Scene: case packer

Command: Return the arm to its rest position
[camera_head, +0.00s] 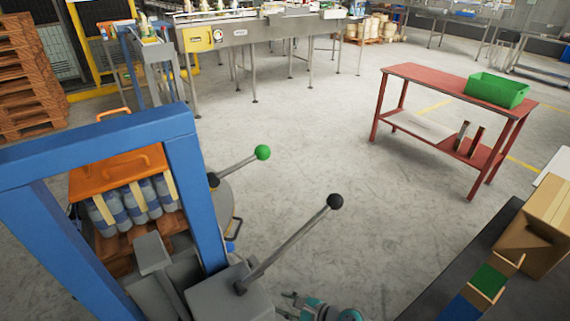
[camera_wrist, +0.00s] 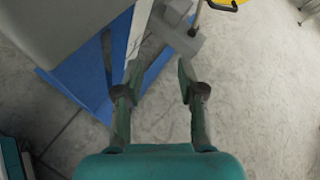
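My gripper (camera_wrist: 160,85) points down in the wrist view with its two fingers spread apart and nothing between them. Below the fingers are the concrete floor and part of a blue frame. In the head view my gripper (camera_head: 290,305) shows only partly at the bottom edge, just below the black-knobbed lever. The rest of my arm is mostly cut off there.
A blue frame (camera_head: 185,150) stands close at left, with a green-knobbed lever (camera_head: 262,153) and a black-knobbed lever (camera_head: 335,202). A red table (camera_head: 425,78) holds a green bin (camera_head: 497,90). A cardboard box (camera_head: 545,215) is at right. The middle floor is clear.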

